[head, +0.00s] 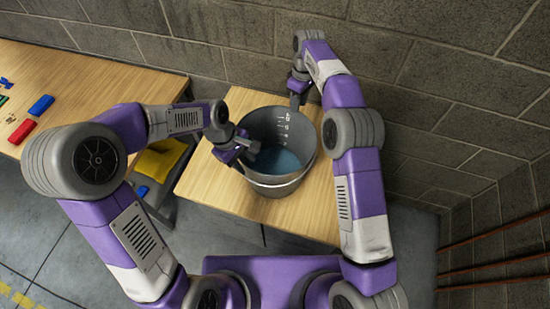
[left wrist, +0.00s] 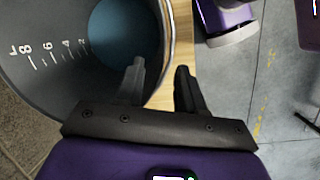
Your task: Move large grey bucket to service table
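The large grey bucket (head: 278,186) stands upright on a light wooden table (head: 215,190). It has white marks inside and blue at the bottom. My left gripper (head: 246,148) is at the bucket's left rim. In the left wrist view the bucket (left wrist: 58,80) fills the upper left, and my left gripper (left wrist: 159,82) is open with its fingers apart, one over the bucket's inside and one beyond the rim. My right gripper (head: 297,98) is at the bucket's far rim, pointing down; its finger gap is too small to make out.
A longer wooden table (head: 90,85) on the left carries a red block (head: 22,131), a blue block (head: 41,105) and smaller pieces. A yellow item (head: 160,158) sits low between the tables. A block wall is close behind; red pipes (head: 495,258) run at right.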

